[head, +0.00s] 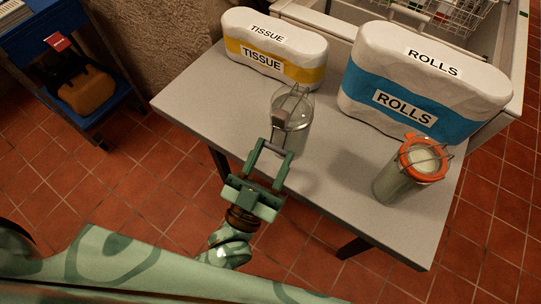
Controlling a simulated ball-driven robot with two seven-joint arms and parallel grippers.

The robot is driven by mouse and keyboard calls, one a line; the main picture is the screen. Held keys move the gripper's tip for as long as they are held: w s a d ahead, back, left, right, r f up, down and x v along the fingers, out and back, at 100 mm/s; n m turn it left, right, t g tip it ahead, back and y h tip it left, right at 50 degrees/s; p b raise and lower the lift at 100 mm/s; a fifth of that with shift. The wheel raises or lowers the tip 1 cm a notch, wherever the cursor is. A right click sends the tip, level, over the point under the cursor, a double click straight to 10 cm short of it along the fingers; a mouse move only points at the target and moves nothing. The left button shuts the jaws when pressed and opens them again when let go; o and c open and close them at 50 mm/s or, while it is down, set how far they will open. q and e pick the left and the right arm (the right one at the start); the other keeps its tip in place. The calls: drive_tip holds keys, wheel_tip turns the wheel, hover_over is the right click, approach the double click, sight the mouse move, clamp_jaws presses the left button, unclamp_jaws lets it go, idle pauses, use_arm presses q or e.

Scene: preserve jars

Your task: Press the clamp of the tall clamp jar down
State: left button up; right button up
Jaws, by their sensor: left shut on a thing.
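The tall clamp jar (298,132) appears to be the clear glass one standing upright near the table's middle, with thin wire at its top. A small greyish-pink piece (281,116), which looks like part of its clamp, shows on its near left side. My left gripper (277,144) reaches up from below and is shut on what looks like this clamp. The exact contact is too small to make out, as is the clamp's position. My right gripper is not in view.
A filled jar with an orange ring (414,145) and wire stands on the right of the grey table (205,95). Tissue (268,35) and rolls (395,65) packs stand behind the jars. The table's left part is clear. A blue shelf (40,50) stands at far left.

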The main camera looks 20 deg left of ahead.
use_arm(q)
drive_tip(key=o, duration=1)
drive_tip(key=shift+s, duration=0.1)
drive_tip(key=v, duration=1.6)
drive_tip(key=shift+s, duration=0.2)
